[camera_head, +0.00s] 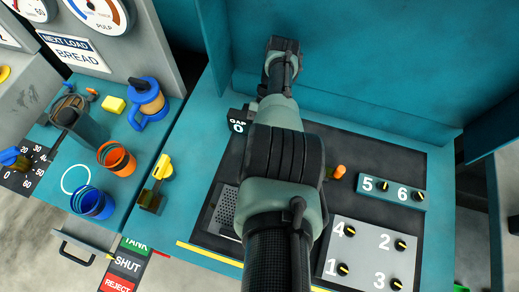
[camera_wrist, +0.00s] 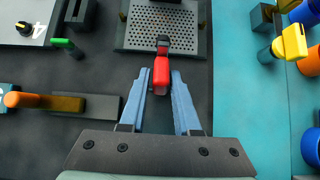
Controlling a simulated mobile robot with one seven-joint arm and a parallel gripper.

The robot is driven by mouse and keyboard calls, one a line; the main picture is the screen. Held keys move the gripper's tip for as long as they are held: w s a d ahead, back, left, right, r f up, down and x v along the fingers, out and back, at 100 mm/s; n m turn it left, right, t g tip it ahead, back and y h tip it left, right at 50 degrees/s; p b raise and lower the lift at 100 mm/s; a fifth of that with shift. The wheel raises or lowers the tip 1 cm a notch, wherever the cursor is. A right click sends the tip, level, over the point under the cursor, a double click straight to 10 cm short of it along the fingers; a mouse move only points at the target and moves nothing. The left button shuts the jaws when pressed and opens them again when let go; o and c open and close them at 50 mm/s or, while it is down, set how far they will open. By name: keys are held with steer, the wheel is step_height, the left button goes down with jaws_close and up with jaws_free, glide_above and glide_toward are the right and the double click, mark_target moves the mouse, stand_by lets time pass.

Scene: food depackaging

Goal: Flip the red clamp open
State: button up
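The red clamp (camera_wrist: 161,72) is in the upper middle of the wrist view, a small red lever with a dark end, just below a perforated metal plate (camera_wrist: 162,27). My gripper (camera_wrist: 162,76) has two blue-grey fingers, one on each side of the red lever. They are spread apart, with their tips close to its sides; I cannot tell whether they touch it. In the head view my own arm hides the clamp and the gripper; the perforated plate (camera_head: 225,208) shows partly at the arm's left.
An orange-tipped lever (camera_wrist: 14,99) stands left of my gripper in the wrist view. A yellow handle (camera_wrist: 292,43) and an orange cup (camera_wrist: 311,62) are at the right. In the head view, numbered knob panels (camera_head: 372,252) lie right of my arm.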

steer(key=shift+o, duration=1.2)
steer(key=shift+r, duration=0.1)
step_height(320, 180, up, 10)
steer(key=p, duration=1)
